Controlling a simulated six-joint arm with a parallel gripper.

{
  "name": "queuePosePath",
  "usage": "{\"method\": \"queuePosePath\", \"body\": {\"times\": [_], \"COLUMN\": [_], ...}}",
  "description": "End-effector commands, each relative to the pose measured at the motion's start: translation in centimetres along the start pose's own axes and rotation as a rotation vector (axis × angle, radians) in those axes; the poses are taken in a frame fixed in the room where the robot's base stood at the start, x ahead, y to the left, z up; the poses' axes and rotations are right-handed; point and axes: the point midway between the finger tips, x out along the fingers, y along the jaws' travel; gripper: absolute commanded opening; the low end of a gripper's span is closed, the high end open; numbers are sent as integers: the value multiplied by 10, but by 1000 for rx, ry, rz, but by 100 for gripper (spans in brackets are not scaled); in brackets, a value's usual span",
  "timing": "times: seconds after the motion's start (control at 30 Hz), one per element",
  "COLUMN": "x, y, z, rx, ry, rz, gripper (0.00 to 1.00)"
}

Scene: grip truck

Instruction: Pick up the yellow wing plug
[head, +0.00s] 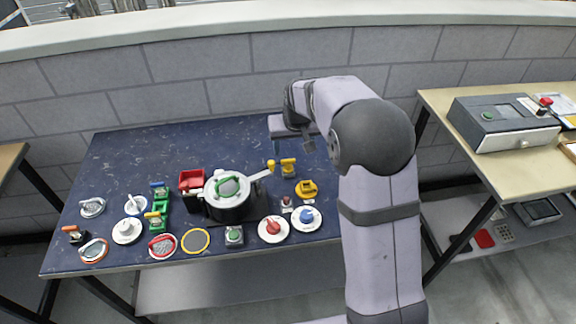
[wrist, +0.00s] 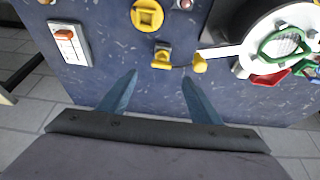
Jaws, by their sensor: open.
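Two yellow fittings could be the wing plug, and I cannot tell for certain which is. One is a round yellow disc with a raised centre (head: 306,189), on the table right of the pot; it also shows at the top of the wrist view (wrist: 147,14). The other is a small yellow winged piece (head: 288,167) just behind it; in the wrist view this piece (wrist: 163,58) lies just beyond the fingertips, between their lines. My gripper (wrist: 159,77) is open and empty. In the head view my gripper (head: 308,143) hangs over the table's back right part, apart from both pieces.
A pot (head: 230,208) with a long handle, ending in a yellow tip (wrist: 200,64), stands close beside the smaller yellow piece. White discs with a red knob (head: 272,228) and a blue knob (head: 307,216) lie in front. The dark blue table (head: 130,155) is clear at the back left.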

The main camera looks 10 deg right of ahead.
Motion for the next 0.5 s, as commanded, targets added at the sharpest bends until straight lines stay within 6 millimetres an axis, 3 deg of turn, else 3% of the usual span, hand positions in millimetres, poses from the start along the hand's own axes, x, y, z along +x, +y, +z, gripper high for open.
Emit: {"method": "queuePosePath", "body": {"times": [0.5], "x": [56], "y": [0], "z": [0], "rx": [0], "ry": [-2], "rz": [0], "gripper": [58]}}
